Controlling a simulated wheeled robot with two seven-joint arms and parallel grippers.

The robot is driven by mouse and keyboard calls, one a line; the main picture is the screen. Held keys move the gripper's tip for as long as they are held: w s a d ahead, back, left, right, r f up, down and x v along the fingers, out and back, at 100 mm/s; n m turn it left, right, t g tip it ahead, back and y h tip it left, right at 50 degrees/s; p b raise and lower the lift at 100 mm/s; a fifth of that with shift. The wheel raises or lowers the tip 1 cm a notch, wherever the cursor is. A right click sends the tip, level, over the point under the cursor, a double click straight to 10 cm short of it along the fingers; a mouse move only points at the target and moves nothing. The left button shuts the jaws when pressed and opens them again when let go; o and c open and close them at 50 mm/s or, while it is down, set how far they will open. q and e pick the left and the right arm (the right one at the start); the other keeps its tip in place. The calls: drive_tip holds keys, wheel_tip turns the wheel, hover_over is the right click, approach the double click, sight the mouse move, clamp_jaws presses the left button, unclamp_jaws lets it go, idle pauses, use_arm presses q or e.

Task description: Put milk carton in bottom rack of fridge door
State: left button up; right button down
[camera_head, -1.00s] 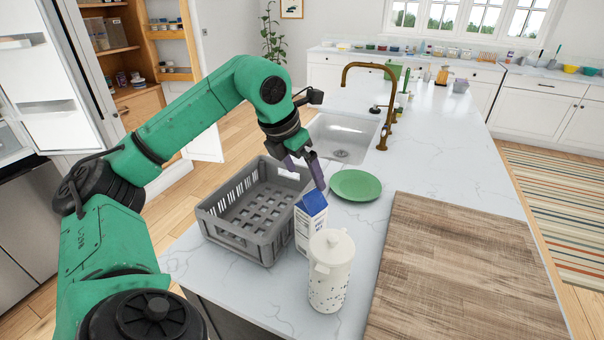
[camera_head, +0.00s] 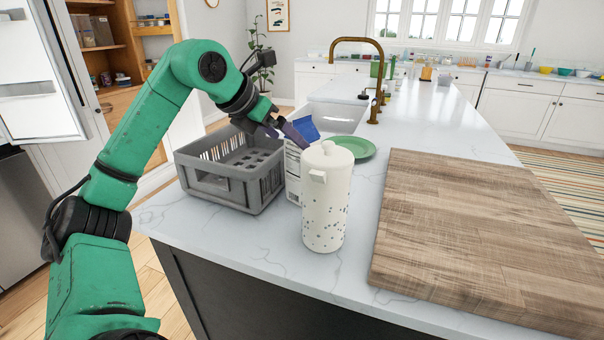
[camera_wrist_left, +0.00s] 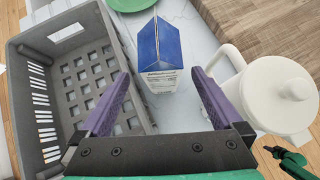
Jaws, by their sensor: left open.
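The milk carton (camera_head: 294,172), white with a blue gable top, stands upright on the counter between the grey crate and a white pitcher, which partly hides it in the head view. In the left wrist view the carton (camera_wrist_left: 160,62) lies ahead of and between the open fingers. My left gripper (camera_head: 287,130) is open at the carton's top, with nothing held. Its fingers (camera_wrist_left: 157,100) show purple in the wrist view. The fridge door (camera_head: 40,85) stands at the far left with white bins on it; its bottom rack cannot be made out.
The grey crate (camera_head: 215,190) is left of the carton. The white pitcher (camera_head: 327,205) stands close on its right. A green plate (camera_head: 357,146) lies behind and a wooden board (camera_head: 480,230) to the right. The counter's front edge is clear.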

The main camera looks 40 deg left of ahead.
sight(302, 152)
use_arm(q)
drive_tip(key=x, duration=0.8)
drive_tip(key=shift+p, duration=0.45)
drive_tip(key=shift+s, duration=0.2)
drive_tip(key=c, duration=0.4)
clamp_jaws()
